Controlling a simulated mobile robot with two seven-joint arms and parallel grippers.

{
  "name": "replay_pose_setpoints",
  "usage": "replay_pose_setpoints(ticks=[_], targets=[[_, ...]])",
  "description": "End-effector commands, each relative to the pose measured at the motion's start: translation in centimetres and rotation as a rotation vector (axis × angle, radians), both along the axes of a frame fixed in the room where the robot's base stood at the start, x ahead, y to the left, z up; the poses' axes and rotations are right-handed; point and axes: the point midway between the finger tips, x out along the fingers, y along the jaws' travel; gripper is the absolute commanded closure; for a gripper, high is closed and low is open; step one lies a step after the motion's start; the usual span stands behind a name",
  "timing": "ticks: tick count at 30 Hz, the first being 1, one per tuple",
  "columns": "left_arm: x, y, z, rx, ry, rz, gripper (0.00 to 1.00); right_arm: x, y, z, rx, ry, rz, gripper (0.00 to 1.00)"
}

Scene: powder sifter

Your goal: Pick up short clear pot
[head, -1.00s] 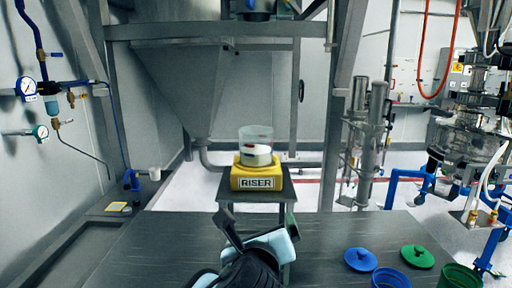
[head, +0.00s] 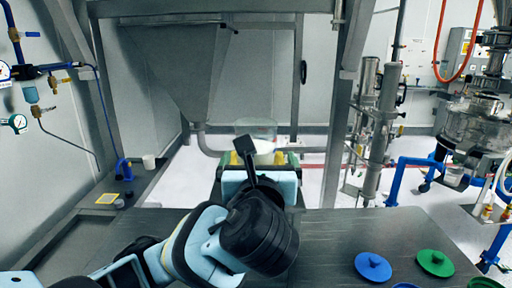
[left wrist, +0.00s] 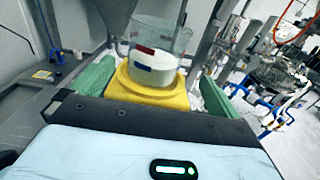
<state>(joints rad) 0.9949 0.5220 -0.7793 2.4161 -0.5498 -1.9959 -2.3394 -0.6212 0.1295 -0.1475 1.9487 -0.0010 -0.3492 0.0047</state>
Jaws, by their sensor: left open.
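The short clear pot (head: 257,130) holds white contents and stands upright on the yellow riser beyond the dark table. In the left wrist view the pot (left wrist: 160,45) shows red and blue marks, and the riser (left wrist: 145,92) lies below it. My left gripper (head: 268,160) reaches toward the riser and covers most of it in the head view. In the left wrist view the gripper (left wrist: 155,95) is open, with a green-padded finger on each side of the riser and nothing held. The pot is ahead, between the finger lines. My right gripper is out of view.
A blue lid (head: 373,266) and a green lid (head: 435,262) lie on the dark table (head: 330,240) at right, near partly cut-off blue and green containers. Metal frame posts and a hopper (head: 170,70) stand behind.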

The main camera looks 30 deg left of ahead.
Motion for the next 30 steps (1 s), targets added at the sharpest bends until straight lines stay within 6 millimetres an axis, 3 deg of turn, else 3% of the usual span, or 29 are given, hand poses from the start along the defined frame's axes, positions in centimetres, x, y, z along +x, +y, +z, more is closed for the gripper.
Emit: replay_pose_setpoints(ticks=[20, 30], targets=[[2.0, 1.7, 0.1, 0.002, 0.000, 0.009, 0.00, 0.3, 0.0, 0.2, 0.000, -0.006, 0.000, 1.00], [5.2, 4.0, -0.3, -0.005, 0.005, 0.011, 0.00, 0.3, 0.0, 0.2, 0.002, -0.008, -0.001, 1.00]])
